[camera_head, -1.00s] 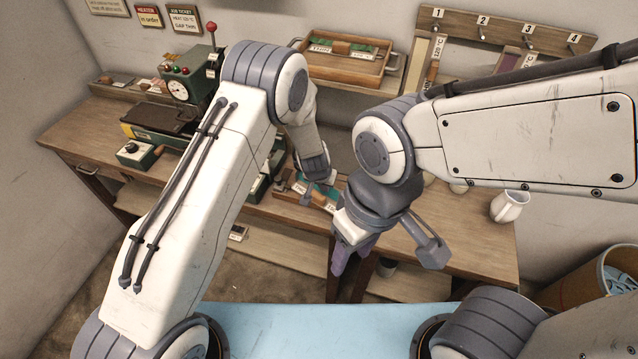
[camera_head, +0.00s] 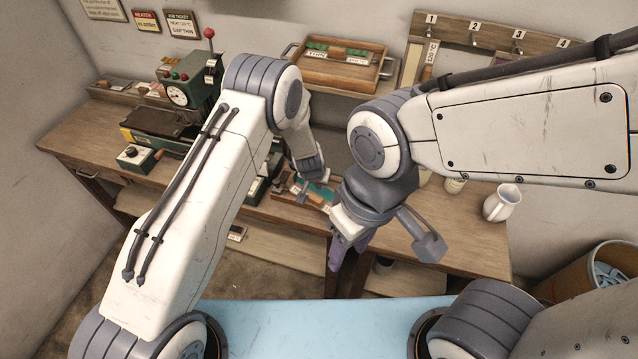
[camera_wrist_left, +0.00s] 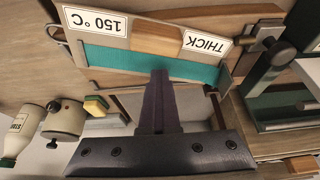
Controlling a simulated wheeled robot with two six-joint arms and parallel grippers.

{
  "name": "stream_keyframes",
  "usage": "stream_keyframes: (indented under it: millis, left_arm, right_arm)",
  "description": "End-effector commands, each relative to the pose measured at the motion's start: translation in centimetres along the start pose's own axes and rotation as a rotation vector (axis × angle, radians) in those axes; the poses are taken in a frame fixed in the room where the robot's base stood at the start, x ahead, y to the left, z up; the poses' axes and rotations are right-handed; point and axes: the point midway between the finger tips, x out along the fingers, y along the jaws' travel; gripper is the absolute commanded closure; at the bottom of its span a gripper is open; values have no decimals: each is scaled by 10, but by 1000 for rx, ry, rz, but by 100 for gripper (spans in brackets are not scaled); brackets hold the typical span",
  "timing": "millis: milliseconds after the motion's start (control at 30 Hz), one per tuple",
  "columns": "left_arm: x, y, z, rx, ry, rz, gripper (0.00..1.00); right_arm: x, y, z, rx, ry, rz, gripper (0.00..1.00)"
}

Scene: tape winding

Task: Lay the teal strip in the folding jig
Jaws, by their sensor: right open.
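The teal strip (camera_wrist_left: 110,57) has tags reading 150 °C and THICK at its ends and a wooden block at its middle. It lies along a wooden piece on the bench; a small part shows in the head view (camera_head: 320,189). A dark metal fitting with a knob is by its THICK end; I cannot tell whether this is the folding jig. My left gripper (camera_wrist_left: 160,78) points at the strip's middle, its fingertip overlapping the strip's edge in the picture. Contact and finger spread are unclear. My right gripper (camera_head: 337,252) is open and empty in front of the bench, pointing down.
A wooden tray (camera_head: 345,70) with green strips stands at the back. A green machine with a gauge (camera_head: 180,92) is at the left. A white jug (camera_head: 502,203) stands at the bench's right end. A glue bottle (camera_wrist_left: 20,130) and a round pot (camera_wrist_left: 62,118) show in the wrist view.

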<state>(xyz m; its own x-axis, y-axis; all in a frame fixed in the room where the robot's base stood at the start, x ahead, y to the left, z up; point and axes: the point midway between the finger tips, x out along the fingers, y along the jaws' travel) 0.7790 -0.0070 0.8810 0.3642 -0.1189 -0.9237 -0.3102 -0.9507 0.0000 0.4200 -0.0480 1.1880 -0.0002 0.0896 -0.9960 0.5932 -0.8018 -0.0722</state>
Motion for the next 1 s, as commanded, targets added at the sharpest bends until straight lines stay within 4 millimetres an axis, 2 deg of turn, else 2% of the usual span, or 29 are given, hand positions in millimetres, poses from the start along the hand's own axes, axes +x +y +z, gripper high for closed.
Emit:
stream_keyframes:
  millis: [300,333,400,767,867,1000]
  left_arm:
    - [0,0,-1,-1,0,0,100]
    - [0,0,-1,-1,0,0,91]
    - [0,0,0,-1,0,0,68]
    - [-3,0,0,0,0,0,68]
    - [-14,0,-2,-1,2,0,68]
    - [-42,0,-2,-1,2,0,68]
  right_arm:
    - [-1,0,0,0,0,0,50]
    - [-1,0,0,0,0,0,50]
    - [-1,0,0,0,0,0,50]
    - [-1,0,0,1,0,0,50]
    - [0,0,0,1,0,0,50]
    - [-3,0,0,1,0,0,50]
